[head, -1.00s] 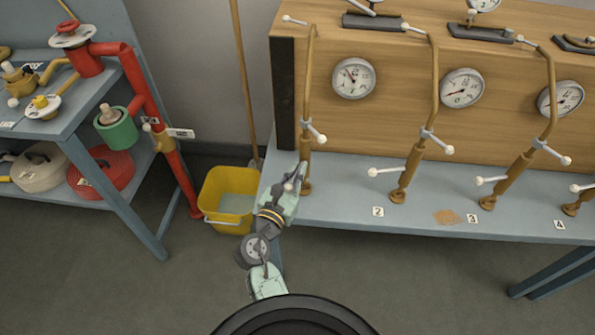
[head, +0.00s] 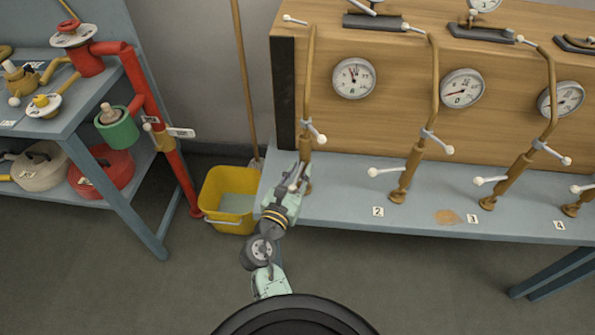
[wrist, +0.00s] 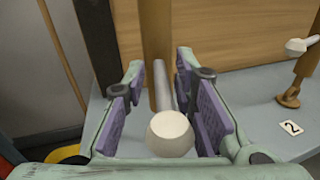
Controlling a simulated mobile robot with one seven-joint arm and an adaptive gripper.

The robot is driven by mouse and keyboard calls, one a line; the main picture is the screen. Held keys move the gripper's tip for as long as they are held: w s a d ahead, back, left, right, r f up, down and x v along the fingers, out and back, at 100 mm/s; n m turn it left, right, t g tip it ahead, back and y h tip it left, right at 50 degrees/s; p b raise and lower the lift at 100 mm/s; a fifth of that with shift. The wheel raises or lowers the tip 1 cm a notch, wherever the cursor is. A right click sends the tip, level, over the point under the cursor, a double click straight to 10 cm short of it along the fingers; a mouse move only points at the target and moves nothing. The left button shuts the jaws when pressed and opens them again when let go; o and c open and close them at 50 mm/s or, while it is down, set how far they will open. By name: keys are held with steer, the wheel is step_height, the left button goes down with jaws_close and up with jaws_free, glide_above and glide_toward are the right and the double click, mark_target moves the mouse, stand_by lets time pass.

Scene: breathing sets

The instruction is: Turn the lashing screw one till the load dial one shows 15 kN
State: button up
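Lashing screw one (head: 308,105) is the leftmost brown rod, standing upright on the bench in front of the board. Load dial one (head: 354,78) hangs beside it; its needle points near the top, but its numbers are too small to read. My gripper (head: 299,178) is at the screw's lower end. In the wrist view, a pale handle bar with a round white knob (wrist: 170,133) lies between the purple pads of my gripper (wrist: 160,78). The fingers are apart, with a gap on the left; the knob is close to the right pad, and I cannot tell if they touch.
More screws and dials stand to the right, with number tags such as 2 (head: 378,211). A yellow bucket (head: 230,200) with a mop stands left of the bench (head: 330,205). A shelf (head: 110,195) with hoses and red pipe is farther left. The floor in front is clear.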

mark_target(299, 171)
step_height(299, 171, up, 10)
steer(key=shift+r, duration=0.1)
stand_by(0.6)
stand_by(0.4)
